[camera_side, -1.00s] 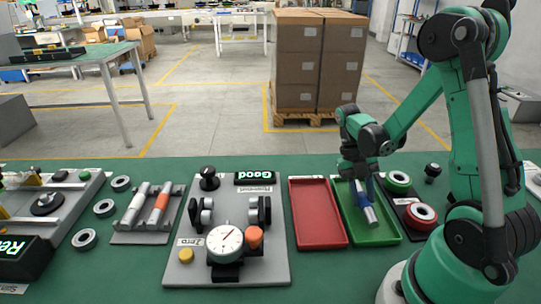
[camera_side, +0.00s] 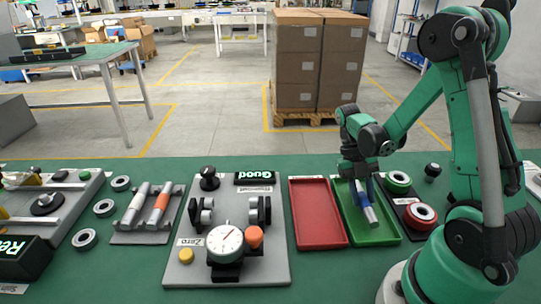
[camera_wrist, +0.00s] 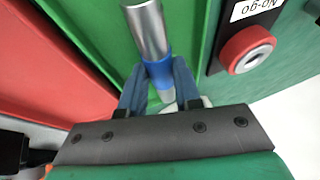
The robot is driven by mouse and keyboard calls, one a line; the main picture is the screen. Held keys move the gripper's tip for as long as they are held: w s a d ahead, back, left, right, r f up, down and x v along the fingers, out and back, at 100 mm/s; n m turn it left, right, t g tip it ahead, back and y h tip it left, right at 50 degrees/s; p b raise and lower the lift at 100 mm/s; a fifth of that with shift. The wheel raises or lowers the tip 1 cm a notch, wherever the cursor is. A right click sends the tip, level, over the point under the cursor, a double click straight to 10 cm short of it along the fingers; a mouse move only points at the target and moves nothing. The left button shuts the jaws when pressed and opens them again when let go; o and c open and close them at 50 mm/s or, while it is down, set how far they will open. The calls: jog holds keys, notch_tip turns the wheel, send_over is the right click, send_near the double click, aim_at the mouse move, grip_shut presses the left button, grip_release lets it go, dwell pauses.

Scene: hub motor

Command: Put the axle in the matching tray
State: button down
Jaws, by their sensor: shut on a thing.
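The axle (camera_side: 369,213) is a silver rod with a blue band, seen in the side view over the green tray (camera_side: 386,239). My gripper (camera_side: 361,190) is shut on the axle and holds it tilted, one end pointing down toward the tray floor. In the wrist view, the blue fingers of my gripper (camera_wrist: 160,90) close around the blue band of the axle (camera_wrist: 148,30). I cannot tell whether the lower end touches the tray. The red tray (camera_side: 318,238) lies just left of the green one and is empty.
A measuring fixture with a dial gauge (camera_side: 225,240) stands left of the trays. A rack with two rods (camera_side: 149,210) lies farther left. Green (camera_side: 398,182) and red ring gauges (camera_side: 420,215) sit right of the green tray; the red one also shows in the wrist view (camera_wrist: 247,50).

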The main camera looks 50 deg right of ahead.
jog(key=shift+f, duration=0.45)
dwell(0.6)
jog(key=c, duration=0.5)
grip_release()
jog(key=shift+c, duration=0.2)
jog(key=c, duration=0.4)
jog(key=shift+o, duration=1.2)
jog(key=shift+o, duration=0.3)
jog(key=shift+r, duration=0.1)
jog(key=shift+o, duration=0.3)
jog(key=shift+r, duration=3.45)
